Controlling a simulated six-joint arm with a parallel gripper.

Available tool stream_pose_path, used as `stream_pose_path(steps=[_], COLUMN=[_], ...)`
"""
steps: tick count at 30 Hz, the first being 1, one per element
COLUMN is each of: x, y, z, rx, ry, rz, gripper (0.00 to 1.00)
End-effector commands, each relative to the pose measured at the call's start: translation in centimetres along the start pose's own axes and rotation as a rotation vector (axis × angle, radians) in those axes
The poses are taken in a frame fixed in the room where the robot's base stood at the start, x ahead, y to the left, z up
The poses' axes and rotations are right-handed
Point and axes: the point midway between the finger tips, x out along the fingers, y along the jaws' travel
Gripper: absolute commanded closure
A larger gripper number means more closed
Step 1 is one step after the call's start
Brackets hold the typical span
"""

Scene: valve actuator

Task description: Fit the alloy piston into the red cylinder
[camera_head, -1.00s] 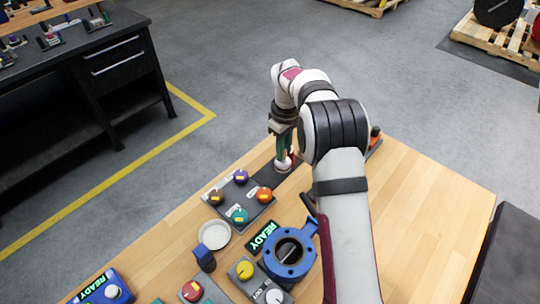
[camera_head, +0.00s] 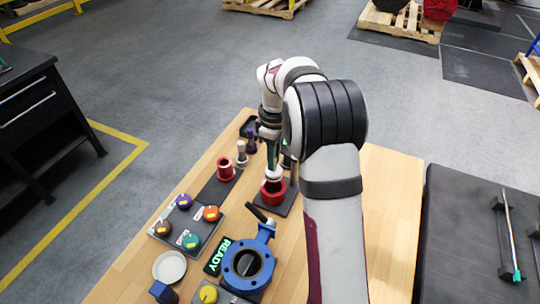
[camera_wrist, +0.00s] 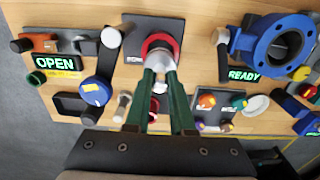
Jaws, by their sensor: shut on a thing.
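The red cylinder (camera_head: 273,196) stands on a dark plate near the middle of the bench. It shows in the wrist view as a red ring (camera_wrist: 146,48) just beyond my fingertips. My gripper (camera_head: 272,168) points down over it, its green fingers shut on the pale grey alloy piston (camera_head: 272,175). In the wrist view the piston (camera_wrist: 159,62) sits between the fingertips and overlaps the ring's opening. The piston's lower end is at or just above the cylinder mouth. I cannot tell if it has entered.
A second red ringed part (camera_head: 226,172) stands on a dark plate to the left. A blue valve body (camera_head: 247,263) and a panel of coloured knobs (camera_head: 187,222) lie nearer. A lit OPEN unit (camera_wrist: 55,62) shows in the wrist view. Bare bench lies at the right.

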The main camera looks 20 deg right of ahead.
Motion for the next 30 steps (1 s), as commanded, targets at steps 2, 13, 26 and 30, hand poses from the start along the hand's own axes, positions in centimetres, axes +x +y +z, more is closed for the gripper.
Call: stream_pose_path(steps=[2,13,26,30], x=[0.8,4.8,5.4,5.4], y=[0.0,-0.1,0.0,0.0], z=[0.0,0.0,0.0,0.0], rx=[0.0,0.001,0.001,0.001], ry=[-0.001,0.0,0.0,0.0], rz=[-0.002,-0.002,-0.001,-0.001], gripper=[1.0,1.0,1.0,1.0])
